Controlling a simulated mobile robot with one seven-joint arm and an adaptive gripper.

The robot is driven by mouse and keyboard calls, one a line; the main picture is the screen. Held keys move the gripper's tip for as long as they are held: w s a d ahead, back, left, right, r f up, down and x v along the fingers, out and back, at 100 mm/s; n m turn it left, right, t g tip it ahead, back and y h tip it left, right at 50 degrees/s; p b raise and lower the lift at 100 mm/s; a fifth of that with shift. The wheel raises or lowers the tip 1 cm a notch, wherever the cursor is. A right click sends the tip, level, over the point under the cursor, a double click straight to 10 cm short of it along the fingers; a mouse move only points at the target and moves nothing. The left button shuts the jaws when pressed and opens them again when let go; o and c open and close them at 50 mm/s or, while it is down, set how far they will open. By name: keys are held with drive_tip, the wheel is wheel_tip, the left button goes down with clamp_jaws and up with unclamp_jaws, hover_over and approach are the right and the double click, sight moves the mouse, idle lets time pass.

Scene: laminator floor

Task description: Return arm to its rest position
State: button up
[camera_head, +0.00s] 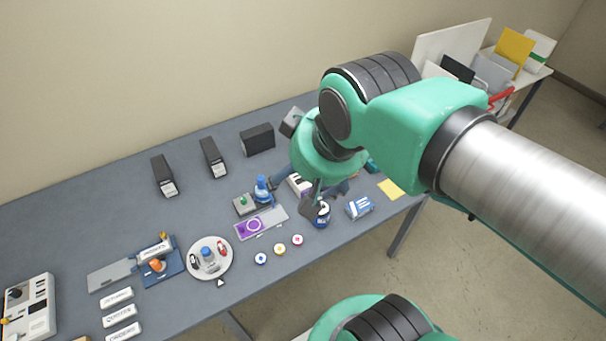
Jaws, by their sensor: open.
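My arm, green with a bare metal link, reaches in from the right and hangs over the right part of the grey-blue table (90,235). My gripper (284,203) points down over the table, its dark fingers spread apart. I see nothing held between them. A blue-topped item on a small grey base (244,205) is beside the left finger. A dark blue round container (321,221) is close by the right finger. The arm hides part of the table behind it, and I cannot tell how high the fingertips are above the surface.
A purple-and-grey plate (272,220), several small round pots (279,249), a round white tray (226,268) and a blue fixture (175,275) stand below and left of the gripper. Black boxes (258,139) stand behind. A side table with panels (453,45) is at upper right.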

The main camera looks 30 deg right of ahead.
drive_tip(key=shift+s+f, duration=0.25)
drive_tip(key=shift+s, duration=0.05)
wheel_tip(320, 180, down, 10)
drive_tip(key=b, duration=1)
idle(1.2)
